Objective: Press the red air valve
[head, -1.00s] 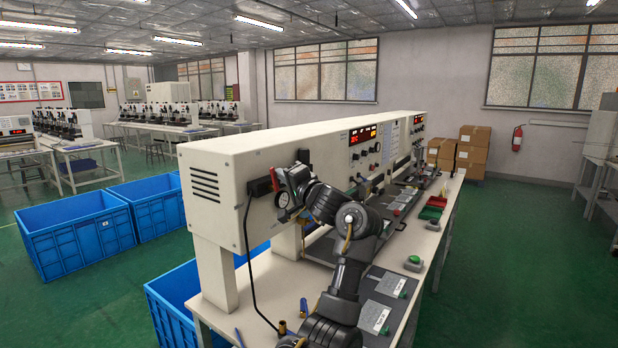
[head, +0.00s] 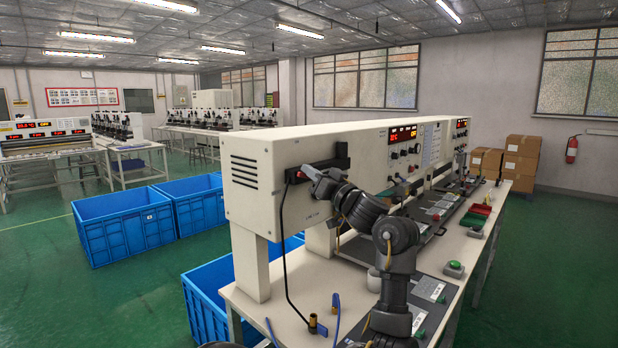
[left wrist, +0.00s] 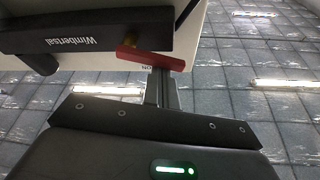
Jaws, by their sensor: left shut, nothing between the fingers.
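The red air valve handle (head: 298,174) is on the end panel of the long cream machine, by a black block (head: 324,166). In the left wrist view, the red handle (left wrist: 150,59) lies roughly crosswise beside the black block marked "Wimbersal" (left wrist: 90,37), with brass behind it. My left gripper (head: 312,173) is shut and empty, with its tips at the handle. In the left wrist view, the shut fingers (left wrist: 160,76) reach the handle's right part and seem to touch it; contact is not certain. My right gripper is not in view.
A black hose (head: 282,240) hangs from the block down to the white bench (head: 275,299). Brass fittings (head: 314,324) and blue tubes lie on the bench. Blue crates (head: 125,230) stand on the floor at left. The machine's cream end panel (head: 250,205) is close to my gripper.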

